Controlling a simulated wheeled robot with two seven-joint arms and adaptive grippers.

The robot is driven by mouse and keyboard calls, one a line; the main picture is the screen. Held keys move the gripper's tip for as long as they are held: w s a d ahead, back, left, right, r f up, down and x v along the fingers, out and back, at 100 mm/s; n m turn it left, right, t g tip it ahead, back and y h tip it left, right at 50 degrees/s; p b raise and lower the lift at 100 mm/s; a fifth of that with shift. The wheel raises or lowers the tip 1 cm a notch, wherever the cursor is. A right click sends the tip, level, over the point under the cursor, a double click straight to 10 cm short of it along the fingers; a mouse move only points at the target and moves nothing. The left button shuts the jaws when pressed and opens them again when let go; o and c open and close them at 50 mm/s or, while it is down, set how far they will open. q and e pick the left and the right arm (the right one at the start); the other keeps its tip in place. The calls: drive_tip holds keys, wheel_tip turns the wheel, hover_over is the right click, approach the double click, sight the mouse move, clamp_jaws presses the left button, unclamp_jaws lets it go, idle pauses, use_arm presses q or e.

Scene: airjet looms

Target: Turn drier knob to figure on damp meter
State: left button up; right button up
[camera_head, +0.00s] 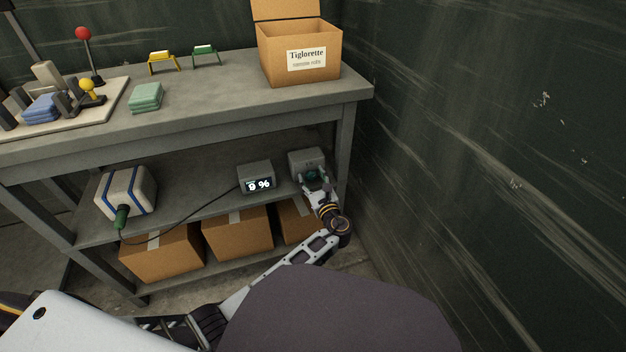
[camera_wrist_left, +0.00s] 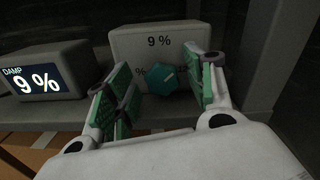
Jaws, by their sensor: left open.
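The damp meter (camera_head: 256,178) is a grey box on the middle shelf, and its lit display reads 9 % in the left wrist view (camera_wrist_left: 38,80). The drier box (camera_head: 304,160) stands to its right and carries a "9 %" mark above a teal knob (camera_wrist_left: 162,78). A white line on the knob points up and to the right. My left gripper (camera_head: 314,184) is in front of the drier. In the left wrist view its green-padded fingers (camera_wrist_left: 160,95) are apart on either side of the knob; contact is not clear. Another mark, left of the knob, is partly hidden by a finger.
The shelf (camera_head: 205,202) lies under the bench top (camera_head: 215,90). A white-and-blue bale (camera_head: 128,192) with a green probe and cable sits at left. Cardboard boxes (camera_head: 236,234) are below. A bench leg and dark wall (camera_head: 480,150) are close on the right.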

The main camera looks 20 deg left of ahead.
use_arm(q)
wheel_tip(320, 180, up, 10)
idle(0.9)
idle(0.3)
